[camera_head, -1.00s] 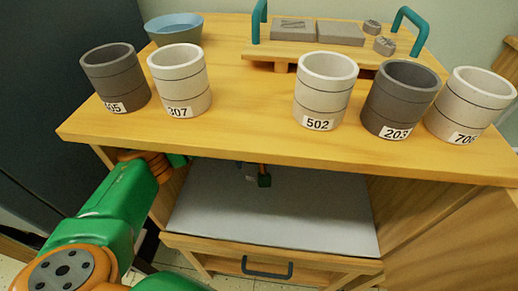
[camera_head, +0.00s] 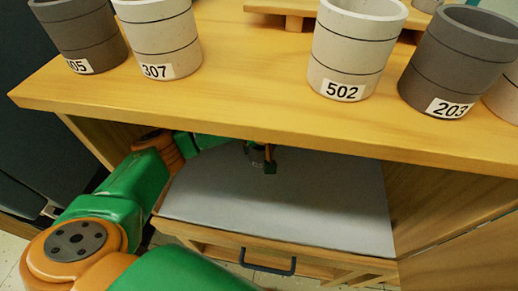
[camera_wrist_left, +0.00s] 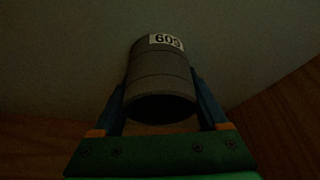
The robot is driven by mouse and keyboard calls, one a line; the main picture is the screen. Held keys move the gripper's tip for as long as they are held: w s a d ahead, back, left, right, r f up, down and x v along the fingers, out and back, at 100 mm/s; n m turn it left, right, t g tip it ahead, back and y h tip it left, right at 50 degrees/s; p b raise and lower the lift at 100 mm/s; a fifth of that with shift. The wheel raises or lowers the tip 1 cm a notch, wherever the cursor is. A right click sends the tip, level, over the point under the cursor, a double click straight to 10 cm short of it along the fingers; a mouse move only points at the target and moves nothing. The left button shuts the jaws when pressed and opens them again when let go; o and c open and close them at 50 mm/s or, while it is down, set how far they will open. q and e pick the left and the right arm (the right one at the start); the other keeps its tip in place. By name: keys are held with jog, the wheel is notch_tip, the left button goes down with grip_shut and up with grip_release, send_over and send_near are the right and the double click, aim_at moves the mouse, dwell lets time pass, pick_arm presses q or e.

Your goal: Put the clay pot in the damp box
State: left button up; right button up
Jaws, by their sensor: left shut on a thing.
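A dark grey clay pot (camera_wrist_left: 160,75) with a white label that looks like 609 sits between the blue fingers of my left gripper (camera_wrist_left: 162,105) in the left wrist view. The gripper is shut on it. In the head view my left arm reaches under the wooden top, and the gripper (camera_head: 264,158) is above the grey-lined floor (camera_head: 290,205) of the open compartment. The top's front edge hides most of the gripper and the pot there. I cannot tell whether the pot touches a surface. No label names the damp box. My right gripper is not in view.
On the wooden top (camera_head: 260,95) stand dark pots 505 (camera_head: 80,35) and 203 (camera_head: 460,60) and pale pots 307 (camera_head: 160,40) and 502 (camera_head: 352,50). A drawer handle (camera_head: 268,268) is below the compartment. The compartment floor's right part is clear.

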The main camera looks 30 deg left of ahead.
pick_arm(q)
jog(key=o, duration=1.4)
jog(key=shift+s, duration=0.1)
jog(key=shift+r, duration=0.35)
jog(key=p+v, duration=0.1)
jog(key=v, duration=0.6)
jog(key=shift+s, duration=0.15)
